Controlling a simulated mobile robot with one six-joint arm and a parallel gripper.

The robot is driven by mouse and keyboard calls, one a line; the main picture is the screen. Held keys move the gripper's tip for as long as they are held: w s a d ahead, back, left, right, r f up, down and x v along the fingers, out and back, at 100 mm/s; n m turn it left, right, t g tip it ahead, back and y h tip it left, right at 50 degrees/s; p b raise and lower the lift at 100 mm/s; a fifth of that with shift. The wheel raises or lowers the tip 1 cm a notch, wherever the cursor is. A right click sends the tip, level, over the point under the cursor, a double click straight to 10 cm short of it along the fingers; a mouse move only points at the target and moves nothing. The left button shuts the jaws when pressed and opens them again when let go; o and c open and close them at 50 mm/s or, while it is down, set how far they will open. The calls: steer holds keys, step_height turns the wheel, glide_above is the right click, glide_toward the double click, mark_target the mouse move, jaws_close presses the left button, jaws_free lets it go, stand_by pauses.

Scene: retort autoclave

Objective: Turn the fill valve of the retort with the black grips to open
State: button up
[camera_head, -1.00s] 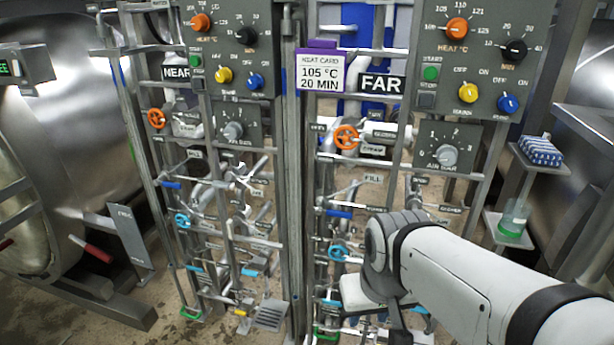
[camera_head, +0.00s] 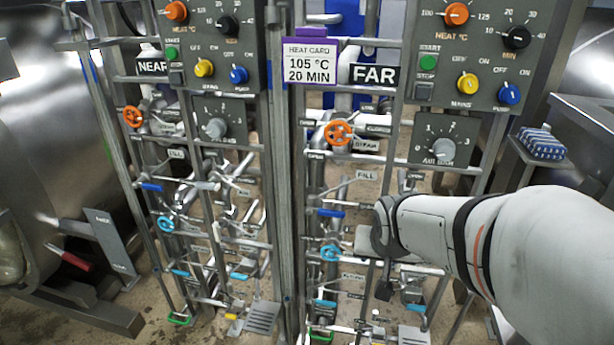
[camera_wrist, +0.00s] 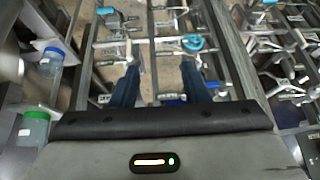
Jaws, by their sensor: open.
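In the head view the FAR rack has a FILL label (camera_head: 366,175) with a blue lever handle (camera_head: 330,213) below and left of it. The NEAR rack has its own FILL label (camera_head: 177,154) and blue lever (camera_head: 151,187). No black grips can be made out on either retort. My arm reaches in from the right, its wrist in front of the FAR rack's lower pipes, right of the blue lever. My gripper (camera_wrist: 160,78) is open in the wrist view, its two dark fingers apart, with no valve clearly held. A light-blue handwheel (camera_wrist: 193,42) shows beyond the right finger.
The FAR panel (camera_head: 460,60) and a heat card (camera_head: 309,65) sit above the pipes. An orange handwheel (camera_head: 338,133) and a light-blue one (camera_head: 330,253) flank the blue lever above and below. Rack posts and pipes crowd the space. Bottles (camera_wrist: 50,65) stand at left in the wrist view.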

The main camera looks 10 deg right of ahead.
steer(key=w+d+f+m+t, duration=0.2)
steer(key=w+f+t, duration=0.1)
steer(key=w, duration=0.7)
steer(key=m+t+y+b, duration=0.2)
steer(key=m+t+y, duration=0.2)
steer(key=t, duration=0.1)
glide_toward(337, 216)
steer(key=w+d, duration=0.2)
steer(key=w, duration=0.2)
steer(key=y, duration=0.1)
steer(key=f+m+t, duration=0.1)
steer(key=w+f+y, duration=0.1)
steer(key=shift+w+a+f+m+y+b, duration=0.1)
steer(key=shift+a+f+m+y+b, duration=0.1)
steer(key=shift+a+m+y+b, duration=0.15)
steer(key=shift+a+f+m+t+y, duration=0.4)
steer(key=shift+f+m+t+y, duration=0.25)
steer(key=shift+y, duration=0.5)
steer(key=shift+w+a+r, duration=0.15)
steer(key=shift+w+a, duration=0.1)
steer(key=x, duration=0.7)
steer(key=shift+r, duration=0.1)
steer(key=shift+c, duration=0.2)
steer(key=shift+s, duration=0.1)
jaws_close()
